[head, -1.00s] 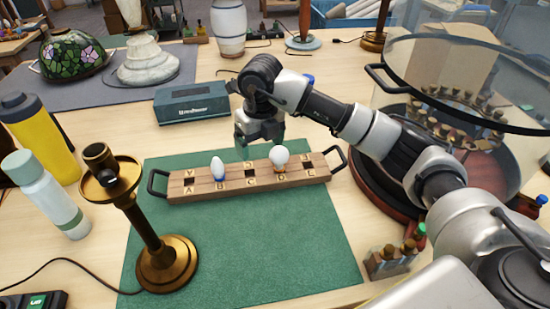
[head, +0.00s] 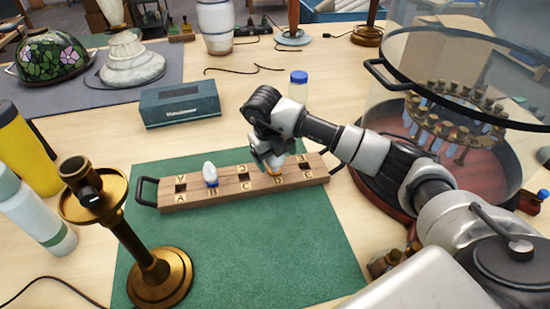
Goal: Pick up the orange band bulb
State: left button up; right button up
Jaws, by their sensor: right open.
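The orange band bulb (head: 276,173) stands in the wooden rack (head: 228,190) at the slot marked D. Only a little of it, with some orange, shows beneath my right gripper (head: 272,160). That gripper is open and lowered over the bulb, its fingers close around it; whether they touch it is hidden. A second white bulb (head: 211,173) with a blue band stands upright at slot B. My left gripper is out of view.
A brass lamp stand (head: 150,250) is at the front left of the green mat (head: 245,260). A teal box (head: 180,104) is behind the rack. A glass-walled round carousel (head: 440,160) stands at the right, close to my right arm. The front of the mat is clear.

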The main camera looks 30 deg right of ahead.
jog(key=shift+w+d+f, duration=0.1)
jog(key=shift+f, duration=0.5)
jog(key=c, duration=1)
jog(key=shift+r, duration=0.1)
